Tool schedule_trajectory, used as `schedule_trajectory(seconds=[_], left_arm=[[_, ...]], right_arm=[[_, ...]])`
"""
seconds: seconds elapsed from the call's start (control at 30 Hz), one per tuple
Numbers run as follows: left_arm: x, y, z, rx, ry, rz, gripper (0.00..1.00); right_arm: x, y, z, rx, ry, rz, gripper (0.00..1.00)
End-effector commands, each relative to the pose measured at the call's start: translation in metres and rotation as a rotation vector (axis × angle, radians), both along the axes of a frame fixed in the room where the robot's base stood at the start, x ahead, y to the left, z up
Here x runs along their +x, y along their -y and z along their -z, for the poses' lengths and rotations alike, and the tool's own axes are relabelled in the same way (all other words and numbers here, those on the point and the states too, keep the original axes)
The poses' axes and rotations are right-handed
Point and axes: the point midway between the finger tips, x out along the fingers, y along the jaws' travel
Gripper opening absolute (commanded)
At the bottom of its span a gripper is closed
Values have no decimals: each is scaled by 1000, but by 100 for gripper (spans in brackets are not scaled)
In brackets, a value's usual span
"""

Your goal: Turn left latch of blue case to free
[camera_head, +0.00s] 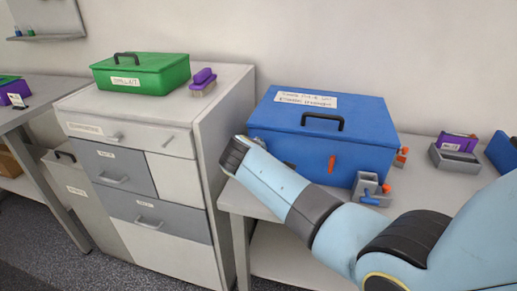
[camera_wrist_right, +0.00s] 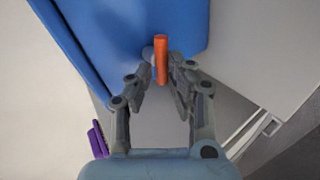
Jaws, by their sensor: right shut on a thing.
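The blue case (camera_head: 365,122) stands closed on the table, with a black handle on its labelled lid. One orange latch (camera_head: 332,163) shows upright on its front, the right one. The left latch is hidden behind my right arm in the head view. In the right wrist view the left latch (camera_wrist_right: 161,58) is an orange bar beside the blue case (camera_wrist_right: 155,18). My right gripper (camera_wrist_right: 159,78) is shut on this latch, one finger on each side. In the head view its fingers are hidden by my wrist. My left gripper is not in view.
A drawer cabinet (camera_head: 226,150) stands close to the left of my right wrist, bearing a green case (camera_head: 150,78) and a purple brush (camera_head: 203,82). Grey holders with orange parts (camera_head: 369,188) sit at the blue case's right front.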

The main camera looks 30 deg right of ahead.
Motion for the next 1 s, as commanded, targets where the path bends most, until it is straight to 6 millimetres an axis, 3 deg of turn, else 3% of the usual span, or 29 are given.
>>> schedule_trajectory(seconds=[0.33, 0.9, 0.93, 1.0], left_arm=[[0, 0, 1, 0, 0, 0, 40], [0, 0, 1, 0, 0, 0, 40], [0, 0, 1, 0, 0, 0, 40], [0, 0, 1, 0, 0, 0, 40]], right_arm=[[-3, -4, 10, -89, -128, 0, 0], [-4, -3, 11, -109, -156, 2, 0], [-4, -3, 11, -109, -156, 2, 18], [-4, -3, 11, -110, -155, 2, 28]])
